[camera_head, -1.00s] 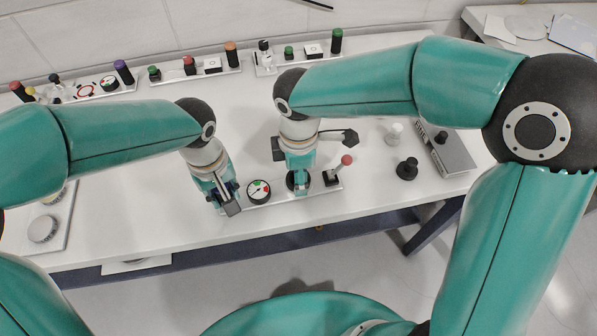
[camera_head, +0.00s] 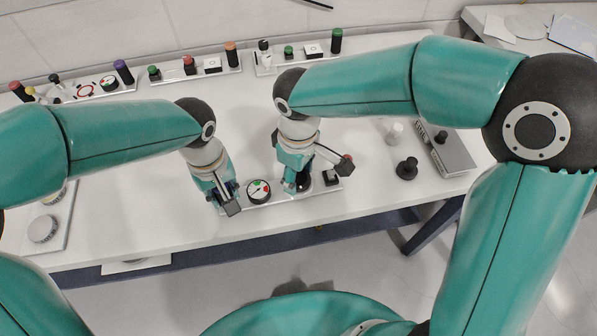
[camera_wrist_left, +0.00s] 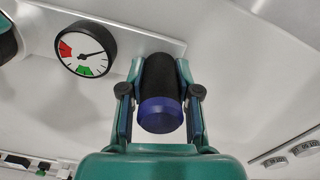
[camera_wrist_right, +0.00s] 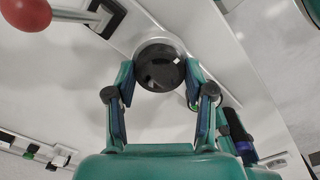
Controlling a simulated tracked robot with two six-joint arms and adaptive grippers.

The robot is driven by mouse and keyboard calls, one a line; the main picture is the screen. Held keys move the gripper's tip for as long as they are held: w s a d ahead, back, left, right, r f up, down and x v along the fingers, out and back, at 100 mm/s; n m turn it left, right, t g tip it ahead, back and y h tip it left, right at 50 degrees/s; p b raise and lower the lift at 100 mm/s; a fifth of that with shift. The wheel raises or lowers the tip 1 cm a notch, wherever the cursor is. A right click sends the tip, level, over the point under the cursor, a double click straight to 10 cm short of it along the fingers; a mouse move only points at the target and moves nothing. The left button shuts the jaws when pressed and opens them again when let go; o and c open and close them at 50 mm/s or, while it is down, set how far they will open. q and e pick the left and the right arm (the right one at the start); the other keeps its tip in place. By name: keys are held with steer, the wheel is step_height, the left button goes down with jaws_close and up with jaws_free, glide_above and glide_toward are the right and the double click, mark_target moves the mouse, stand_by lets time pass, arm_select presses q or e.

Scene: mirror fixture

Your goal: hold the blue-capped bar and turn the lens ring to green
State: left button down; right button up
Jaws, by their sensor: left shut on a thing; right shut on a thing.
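The blue-capped bar (camera_wrist_left: 160,112) is black with a blue end and stands between the fingers of my left gripper (camera_wrist_left: 160,92), which is shut on it. In the head view my left gripper (camera_head: 228,202) mostly hides the bar. The black lens ring (camera_wrist_right: 158,66) has a small white mark, and my right gripper (camera_wrist_right: 160,80) is shut around it. In the head view my right gripper (camera_head: 297,184) covers part of the ring. A round dial (camera_head: 258,191) with red and green sectors sits between the grippers; its needle (camera_wrist_left: 94,53) lies over the white part.
A red-knobbed lever (camera_wrist_right: 25,13) stands beside the ring, partly hidden in the head view. A black knobbed piece (camera_head: 407,168) and a grey box (camera_head: 450,152) stand to the right. Panels with coloured posts (camera_head: 189,66) line the back. The middle table is clear.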

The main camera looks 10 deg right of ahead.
mark_target(299, 178)
steer(key=shift+m, duration=0.6)
steer(key=o, duration=1.2)
step_height(299, 178, up, 12)
